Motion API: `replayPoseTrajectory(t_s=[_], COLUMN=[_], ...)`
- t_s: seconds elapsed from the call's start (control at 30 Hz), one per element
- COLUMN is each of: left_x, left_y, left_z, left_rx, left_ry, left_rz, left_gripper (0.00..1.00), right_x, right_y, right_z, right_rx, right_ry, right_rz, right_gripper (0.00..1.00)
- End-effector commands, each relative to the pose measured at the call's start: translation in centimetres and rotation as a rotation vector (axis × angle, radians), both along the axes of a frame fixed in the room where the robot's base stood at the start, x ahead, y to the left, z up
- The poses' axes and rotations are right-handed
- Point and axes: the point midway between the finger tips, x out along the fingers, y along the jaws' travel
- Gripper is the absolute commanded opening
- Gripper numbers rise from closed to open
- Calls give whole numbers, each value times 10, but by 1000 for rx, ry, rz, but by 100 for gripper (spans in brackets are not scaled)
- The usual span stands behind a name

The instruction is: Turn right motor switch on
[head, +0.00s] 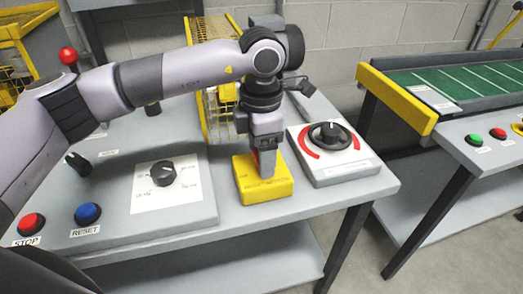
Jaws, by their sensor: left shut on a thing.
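A yellow switch box (275,190) sits on the grey table between a white dial panel and a grey box with a rotary knob. My left gripper (265,168) points straight down onto the top of the yellow box. Its fingers are shut on the switch there, which they mostly hide. A little red shows beside the fingers. I cannot tell which way the switch is set. My right gripper is not in view.
A grey box with a black rotary knob (328,135) and red arcs stands close on the right. A black dial (163,173), a blue reset button (87,214) and a red stop button (31,225) are left. A green conveyor (470,82) stands beyond a gap.

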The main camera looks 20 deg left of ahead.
Motion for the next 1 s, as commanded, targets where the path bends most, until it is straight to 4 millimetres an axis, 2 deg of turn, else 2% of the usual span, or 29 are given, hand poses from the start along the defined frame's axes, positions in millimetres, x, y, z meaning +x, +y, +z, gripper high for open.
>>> replayPoseTrajectory(t_s=[0.23,0.27,0.3,0.33,0.67,1.0], left_x=[0,0,0,0,0,0], left_y=[0,0,0,0,0,0], left_z=[1,1,1,1,4,55], left_rx=[-1,-1,-1,-1,-1,0], left_ry=[-3,-3,-3,-3,-3,-5], left_rz=[-9,-9,-8,-8,-5,-6], left_gripper=[40,77,90,96,96,96], right_x=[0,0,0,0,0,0], right_y=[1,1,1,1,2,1], right_z=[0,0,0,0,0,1], right_rx=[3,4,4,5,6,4], right_ry=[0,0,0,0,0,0], right_rz=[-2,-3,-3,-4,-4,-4], right_gripper=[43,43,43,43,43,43])
